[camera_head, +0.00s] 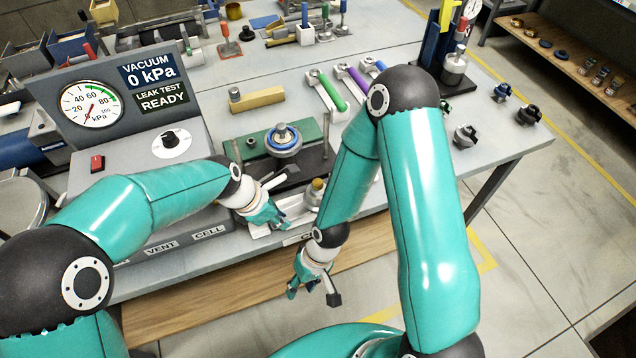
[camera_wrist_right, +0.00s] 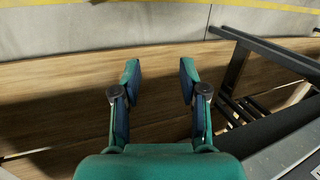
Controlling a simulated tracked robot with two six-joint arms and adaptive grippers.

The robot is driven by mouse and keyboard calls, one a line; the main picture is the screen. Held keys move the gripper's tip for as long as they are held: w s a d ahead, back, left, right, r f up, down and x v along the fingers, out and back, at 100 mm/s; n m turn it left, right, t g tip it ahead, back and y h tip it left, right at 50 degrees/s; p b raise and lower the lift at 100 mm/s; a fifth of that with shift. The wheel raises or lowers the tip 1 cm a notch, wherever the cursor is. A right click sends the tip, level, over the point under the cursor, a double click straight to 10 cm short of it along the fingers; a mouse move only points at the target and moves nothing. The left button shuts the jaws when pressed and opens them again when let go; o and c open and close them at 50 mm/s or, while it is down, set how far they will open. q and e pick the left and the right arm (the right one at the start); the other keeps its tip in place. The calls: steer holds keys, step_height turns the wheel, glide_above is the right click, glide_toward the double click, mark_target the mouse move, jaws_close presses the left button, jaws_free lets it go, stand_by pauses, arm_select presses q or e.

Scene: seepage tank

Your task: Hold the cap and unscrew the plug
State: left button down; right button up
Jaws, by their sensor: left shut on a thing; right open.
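A brass-coloured plug (camera_head: 318,184) stands upright on a small grey cap (camera_head: 312,198) near the bench's front edge. My left gripper (camera_head: 279,214) is just left of it, low over a white fixture (camera_head: 262,231). It is shut on the cap as far as I can tell; the contact is small and partly hidden by its fingers. My right gripper (camera_head: 314,288) is open and empty, below and in front of the plug, out past the bench edge. In the right wrist view its two fingers (camera_wrist_right: 160,80) are apart with nothing between them.
A blue-ringed flange (camera_head: 283,140) on a green block stands behind the plug. Wrenches with coloured handles (camera_head: 328,92) lie further back. The gauge panel (camera_head: 92,107) is at left. A wooden lower shelf (camera_wrist_right: 60,90) lies under the right gripper.

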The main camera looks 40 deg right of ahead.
mark_target(318, 182)
steer(key=w+d+r+h, duration=0.1)
steer(key=w+d+r, duration=0.1)
steer(key=d+r, duration=0.4)
steer(key=w+d+r+n+h, duration=0.1)
steer(key=w+d+r+h, duration=0.1)
steer(key=d+r, duration=0.4)
steer(key=w+d+r+h, duration=0.2)
steer(key=w+d+r, duration=0.1)
steer(key=d+r, duration=0.3)
steer(key=shift+w+d+r, duration=0.1)
steer(key=shift+w+r, duration=0.05)
steer(key=shift+r, duration=0.55)
steer(key=shift+w+d+r, duration=0.1)
steer(key=shift+r, duration=0.55)
steer(key=w+a+r+m, duration=0.1)
steer(key=r+m, duration=0.1)
steer(key=w+a+r+m, duration=0.1)
steer(key=a+r+m, duration=0.1)
steer(key=m, duration=0.1)
steer(key=w+a+r+m, duration=0.1)
steer(key=w+r+m, duration=0.1)
steer(key=m, duration=0.1)
steer(key=shift+a+r+y, duration=0.2)
steer(key=shift+a+y, duration=0.05)
steer(key=shift+y, duration=0.05)
steer(key=shift+w+a+r+m, duration=0.1)
steer(key=shift+a+r+m, duration=0.3)
steer(key=shift+m, duration=0.2)
steer(key=shift+a+f, duration=0.1)
steer(key=shift+f, duration=2.8)
